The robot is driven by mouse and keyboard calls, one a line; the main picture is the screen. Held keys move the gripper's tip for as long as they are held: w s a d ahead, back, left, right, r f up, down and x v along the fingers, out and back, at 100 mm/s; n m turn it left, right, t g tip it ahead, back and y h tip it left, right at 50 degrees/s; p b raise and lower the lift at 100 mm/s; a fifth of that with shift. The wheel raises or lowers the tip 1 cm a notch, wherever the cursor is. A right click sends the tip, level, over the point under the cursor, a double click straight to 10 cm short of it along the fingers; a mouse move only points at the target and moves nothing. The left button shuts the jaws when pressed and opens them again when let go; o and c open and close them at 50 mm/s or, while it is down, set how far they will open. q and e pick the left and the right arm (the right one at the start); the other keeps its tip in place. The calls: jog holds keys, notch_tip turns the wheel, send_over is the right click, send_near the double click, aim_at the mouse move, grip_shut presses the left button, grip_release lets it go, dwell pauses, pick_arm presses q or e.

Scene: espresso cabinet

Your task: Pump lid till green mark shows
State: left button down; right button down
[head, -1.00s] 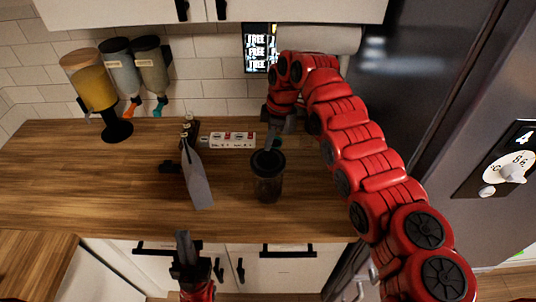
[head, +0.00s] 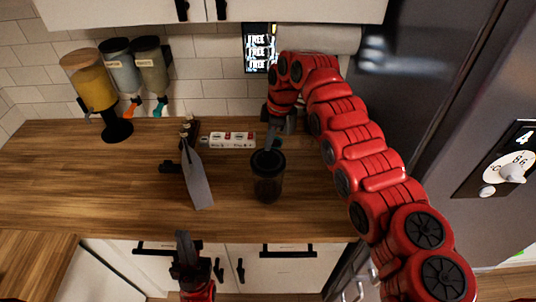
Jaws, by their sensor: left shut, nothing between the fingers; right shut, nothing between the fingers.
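A dark see-through canister (head: 267,188) with a black lid (head: 268,160) stands upright on the wooden counter, right of the middle. My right gripper (head: 272,140) is shut and empty, pointing down at the far edge of the lid. I cannot tell whether its tip touches the lid. No green mark shows on the canister or lid from here. My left gripper (head: 183,246) is shut and empty, low in the picture in front of the counter's edge.
A grey-white upright panel (head: 196,178) stands left of the canister, with small bottles (head: 188,128) behind it. A white power strip (head: 230,140) lies at the back. A fridge (head: 430,90) stands at the right. The left counter is clear.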

jog(key=shift+f+b, duration=1.05)
jog(key=shift+f, duration=0.2)
dwell(0.3)
jog(key=shift+r, duration=1.1)
jog(key=shift+r+p, duration=0.8)
jog(key=shift+r, duration=1.65)
